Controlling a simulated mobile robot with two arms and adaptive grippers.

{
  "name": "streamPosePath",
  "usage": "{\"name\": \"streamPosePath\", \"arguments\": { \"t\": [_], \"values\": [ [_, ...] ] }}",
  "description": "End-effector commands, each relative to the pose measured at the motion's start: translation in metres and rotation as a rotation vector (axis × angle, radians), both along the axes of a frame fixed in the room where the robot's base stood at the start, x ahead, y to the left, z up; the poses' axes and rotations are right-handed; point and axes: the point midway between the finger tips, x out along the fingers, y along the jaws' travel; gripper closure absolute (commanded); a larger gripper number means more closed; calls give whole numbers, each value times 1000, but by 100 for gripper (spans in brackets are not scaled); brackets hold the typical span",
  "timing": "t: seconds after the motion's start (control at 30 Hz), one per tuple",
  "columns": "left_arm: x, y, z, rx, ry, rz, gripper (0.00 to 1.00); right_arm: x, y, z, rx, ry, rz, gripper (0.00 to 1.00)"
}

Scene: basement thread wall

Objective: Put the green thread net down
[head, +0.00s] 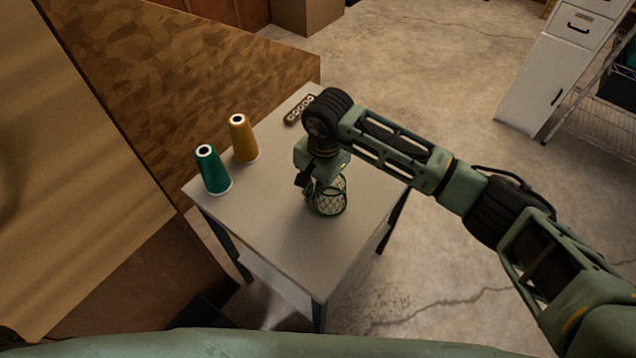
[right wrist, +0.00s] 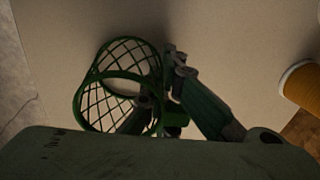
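The green thread net (head: 329,197) is an open lattice basket with green rims. In the head view it is at the tabletop, below my right gripper (head: 305,182); I cannot tell whether its base touches the table (head: 270,240). In the right wrist view the net (right wrist: 105,75) is left of centre. One finger of my right gripper (right wrist: 162,92) shows through the lattice and the other is just right of the net. The net hides part of the fingers, so I cannot tell whether they grip it. My left gripper is out of view.
A green thread cone (head: 212,171) and an orange thread cone (head: 243,139) stand at the table's left side. The front of the tabletop is clear. A wooden panel (head: 200,75) borders the table at the left.

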Motion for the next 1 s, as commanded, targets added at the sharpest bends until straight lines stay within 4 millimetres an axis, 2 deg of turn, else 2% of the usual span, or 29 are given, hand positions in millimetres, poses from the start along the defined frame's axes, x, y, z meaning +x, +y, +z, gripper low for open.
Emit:
{"name": "streamPosePath", "arguments": {
  "t": [0.33,0.6,1.0],
  "values": [
    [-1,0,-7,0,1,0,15,1,0,-4,1,-2,-1,100],
    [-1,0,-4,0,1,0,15,1,0,-2,1,0,-1,77],
    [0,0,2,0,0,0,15,1,0,3,2,-1,-1,77]
  ]
}}
